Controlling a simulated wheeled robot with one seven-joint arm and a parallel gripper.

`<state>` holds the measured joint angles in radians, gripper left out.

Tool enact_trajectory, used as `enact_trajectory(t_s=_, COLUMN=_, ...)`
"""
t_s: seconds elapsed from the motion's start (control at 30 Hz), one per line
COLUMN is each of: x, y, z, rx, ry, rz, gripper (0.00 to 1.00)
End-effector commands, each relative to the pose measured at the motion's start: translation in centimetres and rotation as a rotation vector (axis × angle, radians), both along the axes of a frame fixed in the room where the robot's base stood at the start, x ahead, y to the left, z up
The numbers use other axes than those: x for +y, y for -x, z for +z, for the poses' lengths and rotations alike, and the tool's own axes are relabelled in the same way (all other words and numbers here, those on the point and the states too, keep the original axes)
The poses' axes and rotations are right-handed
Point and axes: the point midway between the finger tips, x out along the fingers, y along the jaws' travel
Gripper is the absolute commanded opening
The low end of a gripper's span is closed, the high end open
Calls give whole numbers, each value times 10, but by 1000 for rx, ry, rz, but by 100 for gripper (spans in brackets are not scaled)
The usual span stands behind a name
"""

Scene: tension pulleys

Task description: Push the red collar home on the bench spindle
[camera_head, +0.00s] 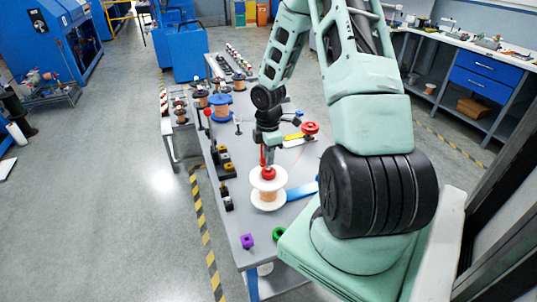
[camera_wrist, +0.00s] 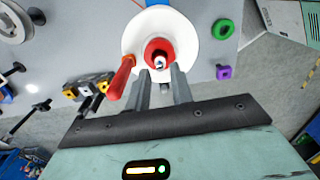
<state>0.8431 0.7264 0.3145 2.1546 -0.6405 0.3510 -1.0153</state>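The red collar (camera_head: 268,173) sits around the bench spindle at the top of a white-flanged spool with copper-coloured winding (camera_head: 268,196). In the wrist view the collar (camera_wrist: 158,47) surrounds the metal spindle tip (camera_wrist: 160,62), above the white flange (camera_wrist: 132,40). My gripper (camera_head: 267,152) points down over the collar. In the wrist view its two fingers (camera_wrist: 161,76) stand apart, with their tips at the collar's near edge. I cannot tell whether they grip it or only stand over it. The collar's seating height is hidden.
A red handle (camera_wrist: 122,78) stands close left of the fingers. A green ring (camera_head: 278,234) and a purple block (camera_head: 247,240) lie near the bench's front end. Other spools (camera_head: 220,103) stand farther back. A red knob (camera_head: 310,128) is right of the gripper.

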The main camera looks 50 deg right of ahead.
Motion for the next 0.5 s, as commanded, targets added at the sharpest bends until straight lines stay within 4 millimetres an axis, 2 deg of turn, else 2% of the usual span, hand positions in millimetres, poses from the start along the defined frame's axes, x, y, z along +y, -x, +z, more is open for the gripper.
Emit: enact_trajectory(t_s=0.5, x=0, y=0, z=-27, rx=1, ry=0, rz=-1, gripper=23)
